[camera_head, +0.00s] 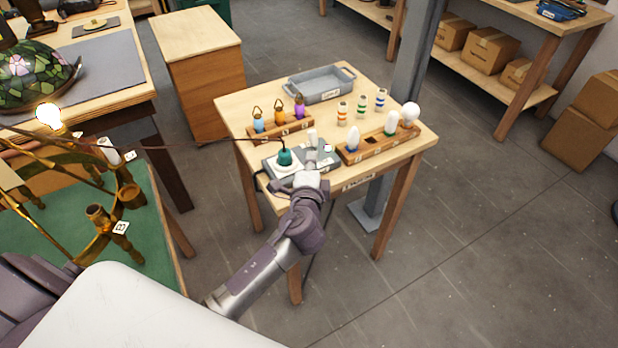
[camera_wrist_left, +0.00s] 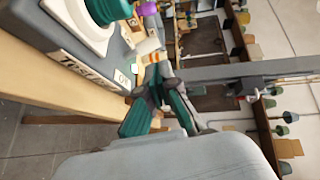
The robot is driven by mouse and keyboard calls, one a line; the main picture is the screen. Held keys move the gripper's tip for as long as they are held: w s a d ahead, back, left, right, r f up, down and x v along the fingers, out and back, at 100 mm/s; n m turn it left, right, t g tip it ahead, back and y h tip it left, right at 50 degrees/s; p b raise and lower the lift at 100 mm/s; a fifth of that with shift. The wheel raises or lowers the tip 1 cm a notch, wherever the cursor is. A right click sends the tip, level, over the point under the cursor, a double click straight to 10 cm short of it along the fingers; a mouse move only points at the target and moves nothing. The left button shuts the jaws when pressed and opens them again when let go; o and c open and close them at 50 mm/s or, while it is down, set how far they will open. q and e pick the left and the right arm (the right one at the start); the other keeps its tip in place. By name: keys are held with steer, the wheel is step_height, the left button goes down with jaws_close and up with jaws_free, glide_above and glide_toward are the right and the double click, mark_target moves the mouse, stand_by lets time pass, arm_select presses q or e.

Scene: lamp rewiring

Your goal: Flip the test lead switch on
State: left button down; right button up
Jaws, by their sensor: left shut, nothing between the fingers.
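The grey test lead box (camera_head: 328,161) sits at the near edge of the small wooden table. A green plug (camera_head: 285,157) stands on its white plate, and a dark lead runs from it to the left. In the left wrist view the box (camera_wrist_left: 117,50) is close, at upper left, with a label on its side. My left gripper (camera_head: 311,160) is over the box, right of the plug. Its green fingers (camera_wrist_left: 156,62) are shut and empty beside the box's end. I cannot make out the switch or its position; the gripper covers part of the box. My right gripper is out of view.
A rack with coloured bottle-like pieces (camera_head: 279,114), a bulb rack (camera_head: 377,146), striped cylinders (camera_head: 361,106) and a grey tray (camera_head: 320,85) crowd the table. A lit bulb (camera_head: 48,117) is on the brass lamp frame at left. A grey post (camera_head: 410,60) stands behind the table.

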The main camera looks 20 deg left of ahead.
arm_select(q)
steer(key=r+v, duration=0.1)
steer(key=v, duration=0.5)
steer(key=shift+s+b, duration=0.15)
steer(key=shift+b, duration=0.25)
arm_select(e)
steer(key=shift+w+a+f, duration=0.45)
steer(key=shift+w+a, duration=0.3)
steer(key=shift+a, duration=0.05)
arm_select(q)
steer(key=shift+a+r, duration=0.1)
steer(key=shift+r, duration=0.05)
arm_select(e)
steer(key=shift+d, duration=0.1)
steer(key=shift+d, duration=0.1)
